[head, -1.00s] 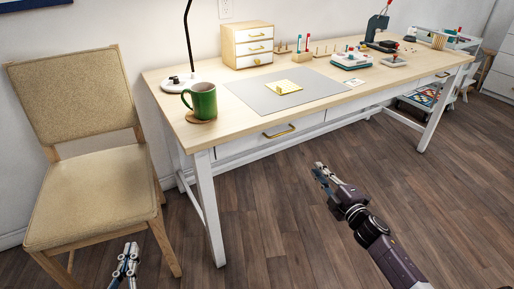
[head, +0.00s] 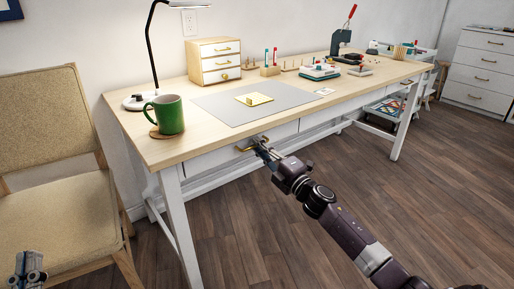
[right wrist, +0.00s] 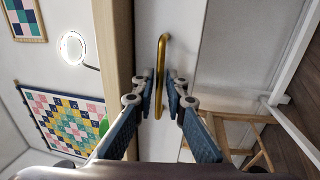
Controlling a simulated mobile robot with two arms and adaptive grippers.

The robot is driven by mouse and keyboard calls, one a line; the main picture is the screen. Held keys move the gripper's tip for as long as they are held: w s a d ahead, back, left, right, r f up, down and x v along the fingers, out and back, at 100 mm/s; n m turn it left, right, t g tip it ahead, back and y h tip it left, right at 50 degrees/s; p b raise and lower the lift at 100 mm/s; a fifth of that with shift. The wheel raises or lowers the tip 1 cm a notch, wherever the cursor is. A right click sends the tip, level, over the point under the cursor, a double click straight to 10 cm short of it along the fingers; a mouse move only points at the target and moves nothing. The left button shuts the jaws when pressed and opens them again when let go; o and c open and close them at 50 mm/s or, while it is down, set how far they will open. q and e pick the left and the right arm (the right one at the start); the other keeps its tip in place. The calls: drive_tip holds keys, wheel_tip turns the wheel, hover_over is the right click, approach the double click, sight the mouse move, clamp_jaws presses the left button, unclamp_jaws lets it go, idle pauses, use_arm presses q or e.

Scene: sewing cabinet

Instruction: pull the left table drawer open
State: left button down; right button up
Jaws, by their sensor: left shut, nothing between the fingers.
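The left drawer (head: 212,162) is a white front under the near left part of the wooden table (head: 165,152), and it looks closed. Its gold bar handle (head: 243,148) is partly covered by my right gripper (head: 259,142). In the right wrist view the handle (right wrist: 161,75) stands between the two fingertips of my right gripper (right wrist: 160,95), one on each side. The fingers are apart, with small gaps to the bar. My left gripper (head: 28,265) is shut and empty at the lower left, in front of the chair seat.
A beige chair (head: 55,215) stands left of the table. A green mug (head: 169,115), a lamp (head: 135,102), a grey mat (head: 215,108) and a small drawer box (head: 218,50) are on the tabletop. Floor in front of the table (head: 240,235) is clear.

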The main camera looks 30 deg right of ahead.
use_arm(q)
drive_tip(key=shift+s+r+t, duration=0.2)
drive_tip(key=shift+r+t, duration=0.1)
drive_tip(key=shift+r, duration=0.1)
use_arm(e)
drive_tip(key=shift+w+r, duration=0.1)
drive_tip(key=shift+w, duration=0.35)
clamp_jaws()
use_arm(q)
drive_tip(key=shift+f, duration=0.1)
use_arm(e)
drive_tip(key=shift+s, duration=0.1)
